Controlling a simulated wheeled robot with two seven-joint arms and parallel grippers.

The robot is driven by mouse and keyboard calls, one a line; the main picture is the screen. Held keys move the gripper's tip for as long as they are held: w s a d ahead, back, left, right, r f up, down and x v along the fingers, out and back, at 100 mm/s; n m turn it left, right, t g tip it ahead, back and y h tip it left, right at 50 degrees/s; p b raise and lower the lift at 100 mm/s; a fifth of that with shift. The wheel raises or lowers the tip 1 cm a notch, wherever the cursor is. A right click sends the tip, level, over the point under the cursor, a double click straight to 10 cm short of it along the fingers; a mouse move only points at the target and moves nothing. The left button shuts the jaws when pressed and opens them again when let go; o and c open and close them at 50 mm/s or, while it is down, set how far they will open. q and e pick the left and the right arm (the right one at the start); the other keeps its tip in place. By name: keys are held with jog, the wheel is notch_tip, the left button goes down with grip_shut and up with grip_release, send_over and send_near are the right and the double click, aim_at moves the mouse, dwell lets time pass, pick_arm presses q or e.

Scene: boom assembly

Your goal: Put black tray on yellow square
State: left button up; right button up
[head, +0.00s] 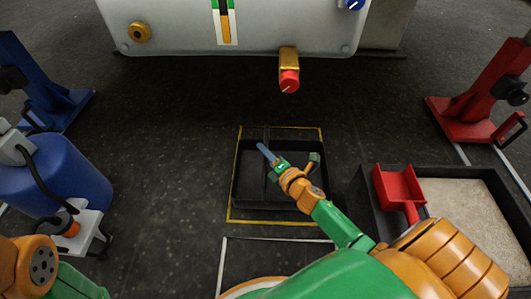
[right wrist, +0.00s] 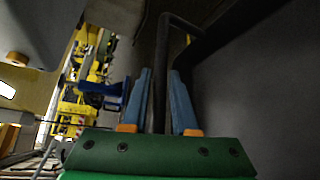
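The black tray (head: 250,188) lies on the dark floor inside the yellow square (head: 238,221), whose outline shows around it. In the head view, my right gripper (head: 267,153) is over the tray, and my arm hides part of it. In the right wrist view, the two blue fingers of my right gripper (right wrist: 160,75) stand apart on either side of a thin dark bar (right wrist: 163,40), which looks like the tray's handle. The fingers do not look closed on it. My left gripper is not in view.
A large grey machine (head: 180,35) with a red knob (head: 289,81) stands beyond the tray. A black bin (head: 368,205) with a red scoop (head: 398,186) is at the right. A blue tank (head: 65,175) is at the left. The floor left of the square is clear.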

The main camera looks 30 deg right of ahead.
jog(key=shift+o, duration=1.1)
